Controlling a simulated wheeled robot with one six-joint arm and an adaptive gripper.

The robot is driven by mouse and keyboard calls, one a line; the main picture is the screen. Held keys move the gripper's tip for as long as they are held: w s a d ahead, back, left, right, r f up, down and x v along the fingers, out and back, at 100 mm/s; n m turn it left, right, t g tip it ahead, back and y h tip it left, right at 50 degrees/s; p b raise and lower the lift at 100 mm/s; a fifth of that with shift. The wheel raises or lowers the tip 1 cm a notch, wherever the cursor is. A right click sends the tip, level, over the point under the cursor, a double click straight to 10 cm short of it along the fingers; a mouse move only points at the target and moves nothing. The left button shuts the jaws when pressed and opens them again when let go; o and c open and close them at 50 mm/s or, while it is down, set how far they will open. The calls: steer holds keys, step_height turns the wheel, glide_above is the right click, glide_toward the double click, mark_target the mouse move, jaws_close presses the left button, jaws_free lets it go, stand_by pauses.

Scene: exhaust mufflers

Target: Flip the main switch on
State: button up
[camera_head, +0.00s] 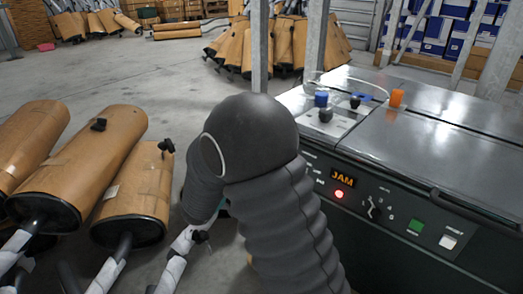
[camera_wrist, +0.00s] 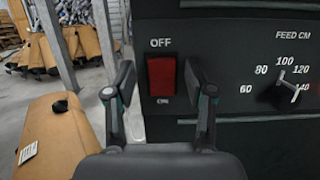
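The main switch (camera_wrist: 161,77) is a red rocker on a dark machine panel (camera_wrist: 225,22) in the wrist view. OFF is printed above it and ON below it. Which way the rocker is tilted is hard to tell. My gripper (camera_wrist: 161,82) is open, with one finger on each side of the switch in the picture and nothing between the fingers. Whether the fingertips touch the panel cannot be told. In the head view my arm hides the switch and nearly all of the gripper.
The machine (camera_head: 440,140) has an orange JAM display (camera_head: 343,177), a lit red lamp (camera_head: 338,194), a dial (camera_head: 372,207) and a green button (camera_head: 416,227). A feed dial (camera_wrist: 290,88) is right of the switch. Brown mufflers (camera_head: 85,165) lie at left; open floor lies behind them.

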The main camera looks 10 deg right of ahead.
steer(key=shift+a, duration=0.1)
steer(key=v, duration=1.2)
